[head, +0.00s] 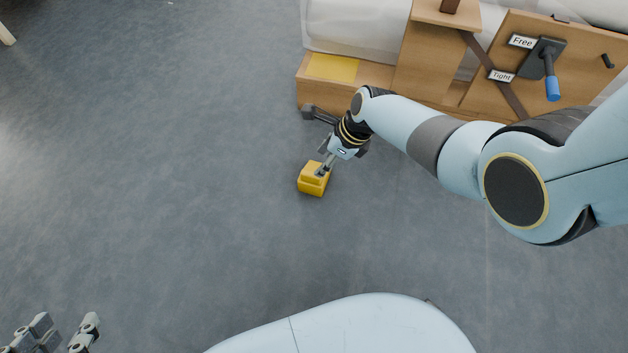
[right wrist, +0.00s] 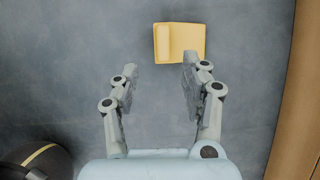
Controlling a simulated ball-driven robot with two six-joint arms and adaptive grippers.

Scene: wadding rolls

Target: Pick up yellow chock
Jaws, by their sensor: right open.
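The yellow chock (head: 313,181) lies on the grey floor near the middle of the head view. It is a small stepped block. In the right wrist view the chock (right wrist: 179,43) lies ahead of the fingertips, right of the middle between them, with the right finger overlapping its lower right part. My right gripper (head: 324,168) is over the chock in the head view; in the right wrist view the gripper (right wrist: 160,72) has its fingers apart with bare floor between them. Whether a finger touches the chock is unclear. My left gripper (head: 66,333) is at the lower left, fingers apart and empty.
A wooden stand (head: 380,75) holding white rolls (head: 350,28) is at the top right. It has a yellow patch (head: 333,67), a blue-tipped lever (head: 550,70) and "Free" and "Tight" labels. The floor left of the chock is clear.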

